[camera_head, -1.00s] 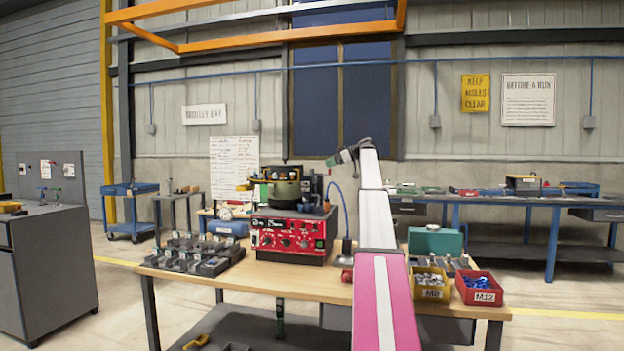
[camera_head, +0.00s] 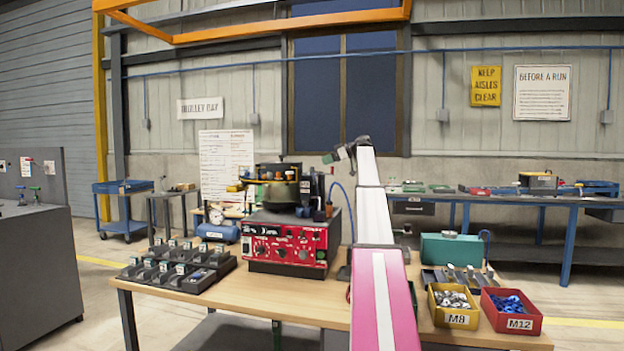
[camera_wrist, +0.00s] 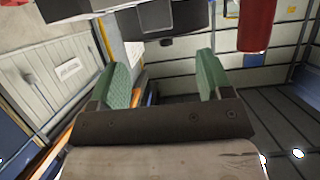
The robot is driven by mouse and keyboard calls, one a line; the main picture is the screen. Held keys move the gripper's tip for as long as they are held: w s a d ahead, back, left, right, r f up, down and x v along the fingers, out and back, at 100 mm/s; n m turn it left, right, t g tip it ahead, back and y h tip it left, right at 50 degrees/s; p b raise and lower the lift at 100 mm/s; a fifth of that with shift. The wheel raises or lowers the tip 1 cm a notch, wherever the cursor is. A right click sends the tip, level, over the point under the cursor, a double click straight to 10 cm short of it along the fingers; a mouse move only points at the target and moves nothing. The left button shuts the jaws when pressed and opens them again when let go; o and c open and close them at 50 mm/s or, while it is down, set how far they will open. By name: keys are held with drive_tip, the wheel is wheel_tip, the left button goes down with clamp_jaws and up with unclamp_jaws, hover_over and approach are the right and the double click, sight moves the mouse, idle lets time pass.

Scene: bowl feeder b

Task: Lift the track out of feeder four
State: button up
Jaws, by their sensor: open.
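A bowl feeder (camera_head: 277,190) stands on a red-fronted control box (camera_head: 285,245) on the wooden table. It has a dark bowl with yellow and orange parts at its rim. I cannot make out its number or tell which part is the track. My gripper (camera_head: 338,154) is up to the right of the bowl and a little above it, apart from it. In the wrist view my gripper (camera_wrist: 160,80) has its two green fingers spread with nothing between them. A dark blocky part, which I cannot identify, shows beyond the fingertips.
Several black trays (camera_head: 175,268) fill the table's left side. A yellow M8 bin (camera_head: 455,317), a red M12 bin (camera_head: 512,325) and a teal case (camera_head: 450,249) stand at the right. Bare wood (camera_head: 255,295) lies in front of the control box. A back bench (camera_head: 480,200) stands behind.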

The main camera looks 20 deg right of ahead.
drive_tip(key=x, duration=0.8)
drive_tip(key=shift+w+a+f, duration=0.15)
drive_tip(key=shift+w+f, duration=0.05)
drive_tip(key=shift+f, duration=0.1)
drive_tip(key=c, duration=1.1)
